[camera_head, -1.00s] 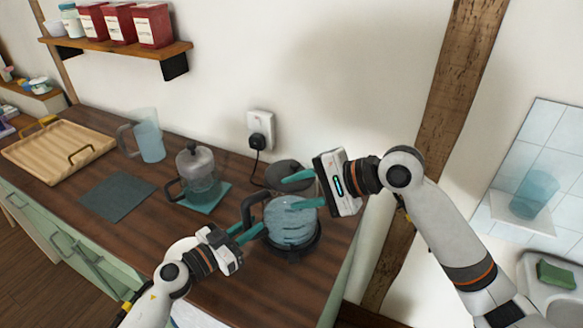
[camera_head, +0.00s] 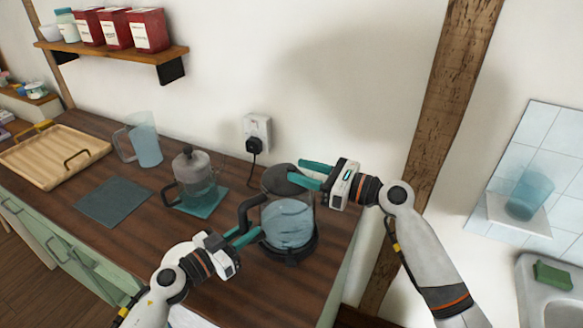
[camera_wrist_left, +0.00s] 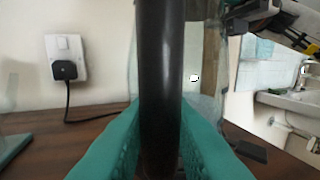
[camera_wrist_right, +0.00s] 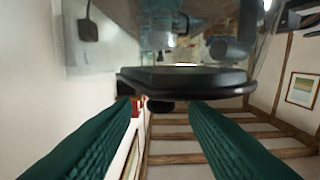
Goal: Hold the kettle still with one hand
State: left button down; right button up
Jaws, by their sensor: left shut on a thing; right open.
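The glass kettle (camera_head: 288,226) stands on a dark base near the counter's right end. Its black handle (camera_head: 245,211) is on its left side. My left gripper (camera_head: 246,236) is shut on the handle; in the left wrist view the dark handle (camera_wrist_left: 159,75) stands upright between the teal fingers. The kettle's dark lid (camera_head: 279,180) appears raised and tilted at the top. My right gripper (camera_head: 308,173) is open beside the lid, and one finger overlaps it in the head view. In the right wrist view the lid (camera_wrist_right: 185,82) lies just ahead of the parted fingers; contact is unclear.
A French press (camera_head: 196,180) on a teal mat, a glass jug (camera_head: 144,146), a dark mat (camera_head: 113,201) and a wooden tray (camera_head: 35,163) stand to the left. A plugged socket (camera_head: 257,130) is on the wall behind. The counter's front middle is clear.

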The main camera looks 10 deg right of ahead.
aim_at(292, 167)
jog(key=shift+x, duration=1.7)
grip_shut()
